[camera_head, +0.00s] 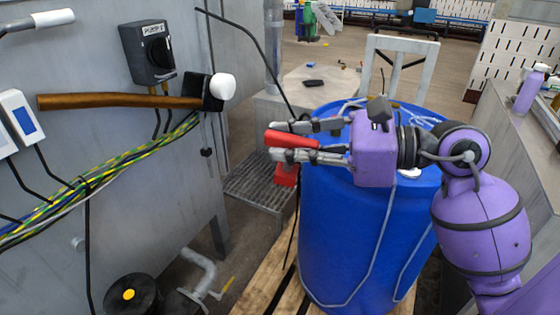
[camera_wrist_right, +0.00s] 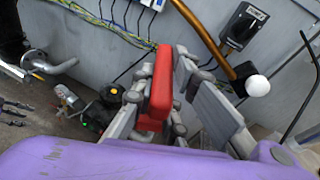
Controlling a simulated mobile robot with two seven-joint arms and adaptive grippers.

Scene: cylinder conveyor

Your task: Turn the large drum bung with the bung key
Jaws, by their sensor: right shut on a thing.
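My right gripper (camera_head: 295,141) is shut on a red tool (camera_head: 290,139), which looks like the bung key. In the right wrist view the red tool (camera_wrist_right: 160,88) stands as a long bar between the fingers, with a second red part low down between them. The gripper is over the left edge of the blue drum (camera_head: 340,235), pointing left. The drum's top is partly hidden by my gripper and arm. A white round piece (camera_head: 410,173) shows on the drum top below my wrist; I cannot tell if it is the large bung. My left gripper is not in view.
A hammer (camera_head: 120,102) with a wooden handle is at the grey cabinet (camera_head: 90,200) on the left, below a black switch box (camera_head: 148,52). Cables run along the cabinet. A grey grated step (camera_head: 258,185) is left of the drum. A counter with a purple bottle (camera_head: 528,92) stands right.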

